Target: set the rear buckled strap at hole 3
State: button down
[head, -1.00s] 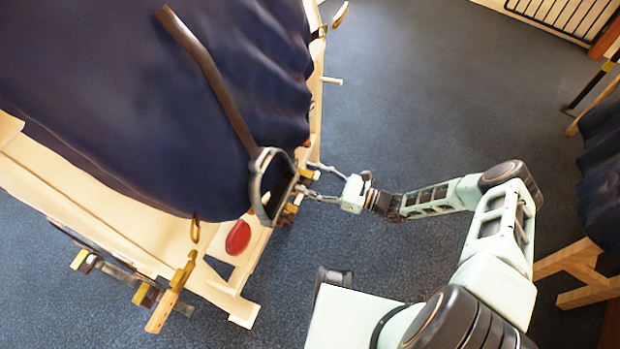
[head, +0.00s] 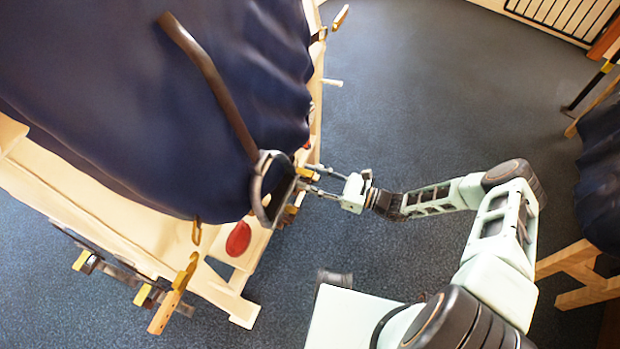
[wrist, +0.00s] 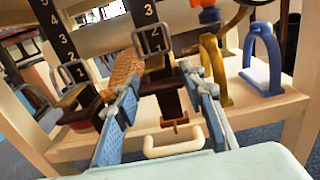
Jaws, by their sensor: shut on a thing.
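In the wrist view a dark strap with pale numbers (wrist: 147,13) hangs in the middle, with a metal buckle (wrist: 151,41) around it near the 2 mark; the 3 is above. A second numbered strap (wrist: 61,38) hangs to the left, its buckle (wrist: 76,73) near the 1. I cannot tell from the picture which is the rear one. My gripper (wrist: 160,80) has its blue-grey fingers on either side of the brown lower end (wrist: 165,92) of the middle strap, shut on it below the buckle. In the head view my gripper (head: 314,180) is at the wooden stand's side; the straps are mostly hidden there.
A dark blue cover (head: 150,90) drapes over the wooden stand (head: 70,195). A brown leather with a stirrup (head: 262,190) hangs just left of my gripper. A yellow stirrup (wrist: 215,68) and blue stirrup (wrist: 262,60) stand right in the wrist view.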

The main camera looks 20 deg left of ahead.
aim_at(296, 165)
notch_tip(296, 165, up, 4)
jog(key=shift+r+p, duration=0.2)
jog(key=shift+p, duration=0.7)
jog(key=c, duration=1.2)
grip_release()
jog(key=shift+c, duration=0.2)
jog(key=s+d, duration=0.1)
jog(key=d, duration=1.1)
jog(key=shift+s, duration=0.15)
jog(key=shift+f, duration=0.1)
